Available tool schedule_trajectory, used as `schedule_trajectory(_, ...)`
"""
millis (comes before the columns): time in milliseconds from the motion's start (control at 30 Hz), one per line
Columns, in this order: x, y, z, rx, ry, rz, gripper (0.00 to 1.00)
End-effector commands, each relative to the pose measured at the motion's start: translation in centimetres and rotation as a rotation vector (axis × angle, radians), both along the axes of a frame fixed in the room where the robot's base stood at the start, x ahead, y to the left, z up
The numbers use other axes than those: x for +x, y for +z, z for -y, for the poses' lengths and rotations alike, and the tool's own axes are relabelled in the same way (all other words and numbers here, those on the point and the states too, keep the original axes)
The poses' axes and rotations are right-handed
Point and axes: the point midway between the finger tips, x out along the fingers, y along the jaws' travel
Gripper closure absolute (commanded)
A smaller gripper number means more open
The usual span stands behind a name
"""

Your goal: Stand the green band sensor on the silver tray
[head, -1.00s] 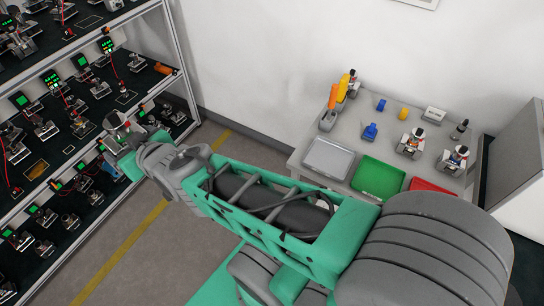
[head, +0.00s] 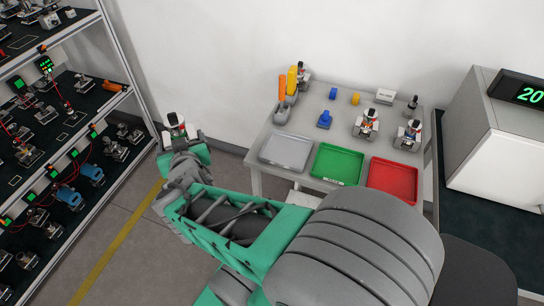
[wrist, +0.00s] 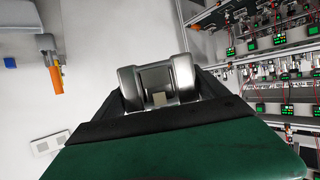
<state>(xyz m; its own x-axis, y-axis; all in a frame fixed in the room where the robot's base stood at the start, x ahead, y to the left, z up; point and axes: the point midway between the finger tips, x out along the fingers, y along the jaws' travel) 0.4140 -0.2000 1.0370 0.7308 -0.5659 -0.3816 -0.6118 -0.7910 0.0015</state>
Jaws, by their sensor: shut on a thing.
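My gripper (head: 177,137) is shut on a sensor (head: 176,120) and holds it in the air between the rack and the table. The sensor has a silver metal body, which fills the middle of the wrist view (wrist: 158,82). Its upper part looks white, red and dark in the head view; I cannot make out a green band. The silver tray (head: 284,152) lies empty at the left front of the grey table, to the right of my gripper and apart from it.
A green tray (head: 338,163) and a red tray (head: 392,181) lie right of the silver one. Similar sensors (head: 366,124) (head: 408,135), a blue piece (head: 324,119) and a holder with orange and yellow tools (head: 284,107) stand behind. The rack (head: 108,60) is at left.

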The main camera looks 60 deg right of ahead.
Motion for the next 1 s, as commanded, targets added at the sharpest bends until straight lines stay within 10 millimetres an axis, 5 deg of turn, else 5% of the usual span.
schedule_trajectory(200, -7.0, -4.2, 8.1, -0.004, -0.334, 0.006, 0.89)
schedule_trajectory(500, -16.0, -6.4, 14.0, -0.005, -0.669, 0.008, 0.89)
schedule_trajectory(767, -18.7, -6.9, 15.6, -0.005, -0.762, 0.007, 0.89)
schedule_trajectory(1000, -18.3, -9.2, 20.2, -0.005, -0.769, 0.006, 0.89)
